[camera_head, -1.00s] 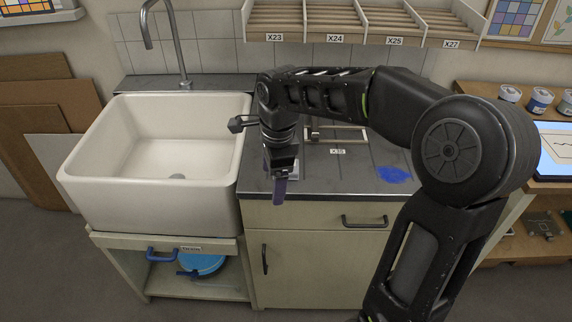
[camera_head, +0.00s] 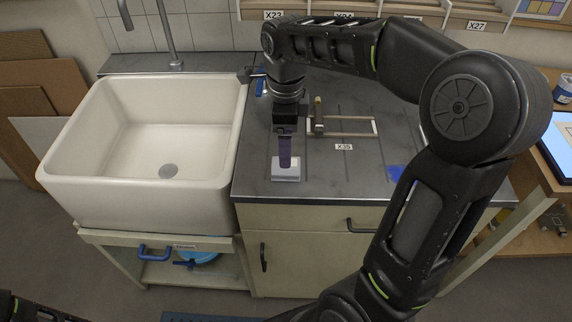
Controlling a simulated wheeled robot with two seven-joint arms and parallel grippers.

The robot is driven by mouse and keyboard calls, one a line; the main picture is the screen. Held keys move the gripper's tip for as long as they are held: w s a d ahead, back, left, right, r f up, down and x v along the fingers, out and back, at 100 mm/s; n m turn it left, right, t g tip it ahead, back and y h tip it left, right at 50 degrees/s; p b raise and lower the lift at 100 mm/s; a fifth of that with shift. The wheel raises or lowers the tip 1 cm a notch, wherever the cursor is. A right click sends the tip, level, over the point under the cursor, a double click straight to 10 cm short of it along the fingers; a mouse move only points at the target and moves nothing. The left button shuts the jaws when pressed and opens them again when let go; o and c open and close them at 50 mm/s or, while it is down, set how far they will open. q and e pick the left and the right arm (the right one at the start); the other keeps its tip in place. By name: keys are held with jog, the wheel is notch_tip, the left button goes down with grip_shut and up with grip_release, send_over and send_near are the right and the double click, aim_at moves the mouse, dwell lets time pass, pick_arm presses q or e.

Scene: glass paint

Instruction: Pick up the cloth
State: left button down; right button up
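A blue cloth-like patch (camera_head: 394,172) lies flat on the grey counter, partly hidden behind my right arm. My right gripper (camera_head: 285,163) points down over the front left of the counter, to the left of the blue patch and apart from it. My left gripper is not in view.
A white sink (camera_head: 140,190) with a grey tap (camera_head: 168,35) stands to the left of the counter (camera_head: 330,180). A metal frame (camera_head: 345,125) lies behind the label X35. Shelves (camera_head: 425,12) stand at the back. A tablet (camera_head: 560,145) is at the far right.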

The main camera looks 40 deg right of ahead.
jog(key=shift+w+d+f, duration=0.1)
jog(key=shift+f, duration=1.3)
jog(key=shift+f, duration=0.1)
notch_tip(320, 180, down, 5)
jog(key=shift+p, duration=0.75)
jog(key=c, duration=1.5)
jog(key=shift+o, duration=0.2)
notch_tip(320, 180, up, 10)
jog(key=b, duration=0.1)
